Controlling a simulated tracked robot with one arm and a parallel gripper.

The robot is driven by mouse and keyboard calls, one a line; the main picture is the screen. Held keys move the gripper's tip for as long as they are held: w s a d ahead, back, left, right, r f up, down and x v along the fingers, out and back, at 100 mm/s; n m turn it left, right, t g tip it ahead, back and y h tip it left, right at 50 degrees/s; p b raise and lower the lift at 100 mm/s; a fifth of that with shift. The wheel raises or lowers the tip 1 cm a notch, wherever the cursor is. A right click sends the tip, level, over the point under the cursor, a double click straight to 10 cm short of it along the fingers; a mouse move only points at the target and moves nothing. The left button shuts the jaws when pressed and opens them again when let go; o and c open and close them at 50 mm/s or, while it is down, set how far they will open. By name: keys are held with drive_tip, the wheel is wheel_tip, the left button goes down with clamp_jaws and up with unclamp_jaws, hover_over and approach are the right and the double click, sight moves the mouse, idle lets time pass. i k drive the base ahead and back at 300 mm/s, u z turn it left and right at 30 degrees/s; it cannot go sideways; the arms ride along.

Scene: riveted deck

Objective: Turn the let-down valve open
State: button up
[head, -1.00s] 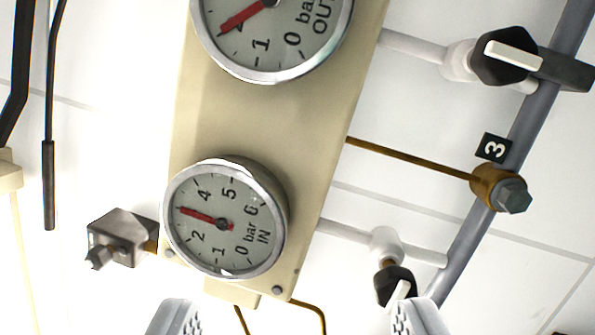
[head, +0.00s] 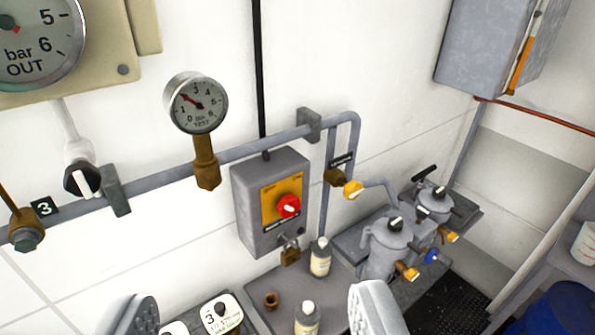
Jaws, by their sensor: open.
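A small black label (head: 340,160) sits on the vertical grey pipe right of the centre; its text is too small to read surely. Just below it are a brown fitting (head: 334,178) and a yellow knob (head: 353,188), from which a thin grey pipe runs right. This may be the let-down valve, but I cannot tell for sure. A black valve knob with a white bar (head: 82,180) is on the pipe at the left, near a "3" tag. My gripper (head: 255,312) is open at the bottom edge, its fingers wide apart, touching no valve.
A grey switch box (head: 270,205) with a red knob and padlock hangs mid-wall. A pressure gauge (head: 196,103) stands on the pipe. Below are bottles (head: 320,258) on a shelf and grey filter housings (head: 388,245) with yellow knobs. A blue drum (head: 562,308) is at lower right.

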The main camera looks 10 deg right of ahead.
sight(352, 188)
drive_tip(key=k, duration=0.55)
drive_tip(key=z, duration=0.55)
drive_tip(key=i, duration=1.75)
drive_tip(key=u, duration=0.4)
